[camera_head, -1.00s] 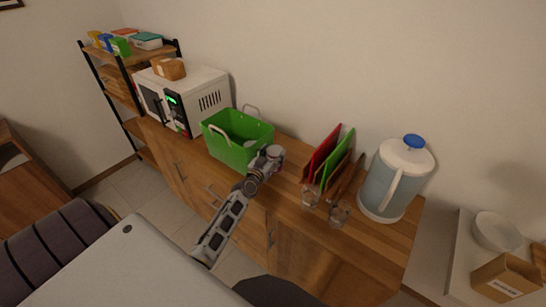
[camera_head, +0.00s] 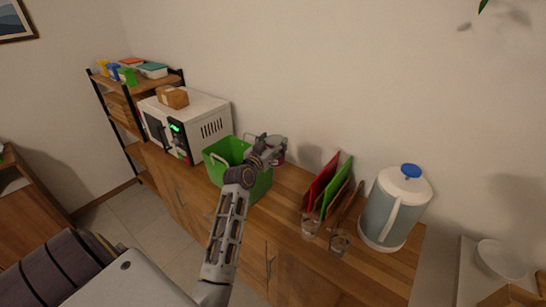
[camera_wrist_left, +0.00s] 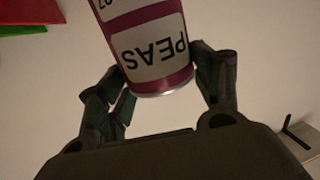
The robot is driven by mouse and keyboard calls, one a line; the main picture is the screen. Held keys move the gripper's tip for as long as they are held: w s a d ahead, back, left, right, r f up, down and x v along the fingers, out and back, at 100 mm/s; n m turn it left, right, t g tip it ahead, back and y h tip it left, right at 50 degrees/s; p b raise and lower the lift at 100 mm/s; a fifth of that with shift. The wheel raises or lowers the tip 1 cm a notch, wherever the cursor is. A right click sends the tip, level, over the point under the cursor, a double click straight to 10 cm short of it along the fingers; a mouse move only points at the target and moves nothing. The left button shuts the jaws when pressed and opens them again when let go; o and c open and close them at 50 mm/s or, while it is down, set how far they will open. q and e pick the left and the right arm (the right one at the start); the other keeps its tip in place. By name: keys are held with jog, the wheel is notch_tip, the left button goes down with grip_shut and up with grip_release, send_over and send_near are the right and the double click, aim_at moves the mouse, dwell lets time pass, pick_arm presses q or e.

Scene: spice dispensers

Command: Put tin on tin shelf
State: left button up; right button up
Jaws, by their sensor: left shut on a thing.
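A tin with a purple and white label reading "PEAS" (camera_wrist_left: 150,42) is held between the fingers of my left gripper (camera_wrist_left: 160,78) in the left wrist view. In the head view my left gripper (camera_head: 276,148) is above the right part of the green basket (camera_head: 258,188), and the tin is mostly hidden there. The shelf rack (camera_head: 128,118) stands at the far left, past the microwave. Its top board holds several small yellow, blue and green containers and boxes. My right gripper is not in view.
A white microwave (camera_head: 208,125) with a cardboard box (camera_head: 173,97) on top stands between basket and rack. Right of the basket are red and green boards (camera_head: 330,185), two glasses (camera_head: 339,242) and a large jug (camera_head: 392,212).

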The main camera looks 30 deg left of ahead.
pick_arm(q)
jog(key=shift+r, duration=2.9)
jog(key=shift+f, duration=0.15)
